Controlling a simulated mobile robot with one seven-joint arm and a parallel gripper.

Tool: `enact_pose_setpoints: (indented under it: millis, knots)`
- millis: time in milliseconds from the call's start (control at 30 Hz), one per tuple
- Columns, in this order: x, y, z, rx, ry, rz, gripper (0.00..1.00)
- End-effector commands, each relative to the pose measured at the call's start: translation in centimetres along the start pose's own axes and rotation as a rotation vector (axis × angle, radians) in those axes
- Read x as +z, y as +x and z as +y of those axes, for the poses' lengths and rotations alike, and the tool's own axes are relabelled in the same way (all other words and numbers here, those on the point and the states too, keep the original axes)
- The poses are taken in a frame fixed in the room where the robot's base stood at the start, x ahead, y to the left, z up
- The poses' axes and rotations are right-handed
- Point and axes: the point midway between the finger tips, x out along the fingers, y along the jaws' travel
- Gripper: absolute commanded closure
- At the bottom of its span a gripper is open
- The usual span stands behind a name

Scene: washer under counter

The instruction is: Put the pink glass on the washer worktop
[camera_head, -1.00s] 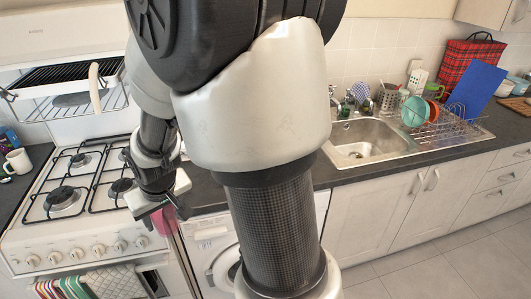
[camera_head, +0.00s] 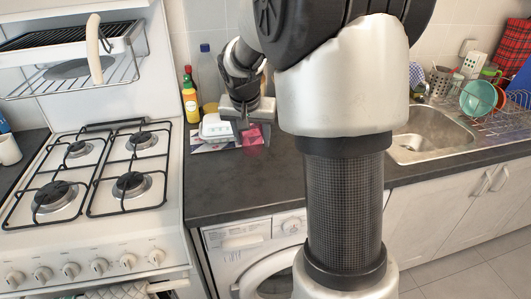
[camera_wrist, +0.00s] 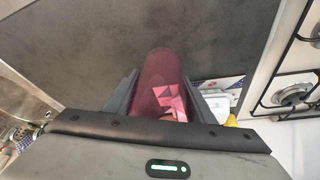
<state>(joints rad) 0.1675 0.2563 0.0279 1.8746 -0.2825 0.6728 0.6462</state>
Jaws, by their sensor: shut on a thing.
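The pink glass (camera_head: 253,137) is a translucent tumbler over the back part of the dark washer worktop (camera_head: 240,185). My gripper (camera_head: 250,122) is shut on it, and its lower part shows below the fingers. In the wrist view the glass (camera_wrist: 160,70) lies between the two dark fingers, with the worktop (camera_wrist: 110,35) behind it. Whether the glass touches the worktop cannot be told. The washer (camera_head: 250,245) stands under the counter, partly hidden by my arm.
A white container (camera_head: 217,128) on papers, a yellow bottle (camera_head: 190,103) and a tall clear bottle (camera_head: 208,75) stand left of the glass at the back. The gas hob (camera_head: 100,170) is to the left, the sink (camera_head: 430,135) to the right. The worktop's front is clear.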

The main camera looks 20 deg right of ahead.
Motion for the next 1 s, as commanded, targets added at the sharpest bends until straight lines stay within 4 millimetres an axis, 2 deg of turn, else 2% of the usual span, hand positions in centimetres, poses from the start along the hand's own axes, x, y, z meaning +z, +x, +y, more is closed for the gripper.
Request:
enact_pose_setpoints:
  millis: [100,267,500,967,1000]
  knots:
    - [0.9,1.9,0.0,0.0,0.0,-0.003,0.78]
    - [1.4,3.3,0.0,0.0,-0.003,-0.001,0.78]
    - [2.9,6.8,0.0,-0.001,-0.003,-0.002,0.78]
    - [3.3,7.8,-0.1,-0.002,-0.003,0.001,0.78]
    - [3.3,7.8,0.0,-0.002,-0.003,0.0,0.49]
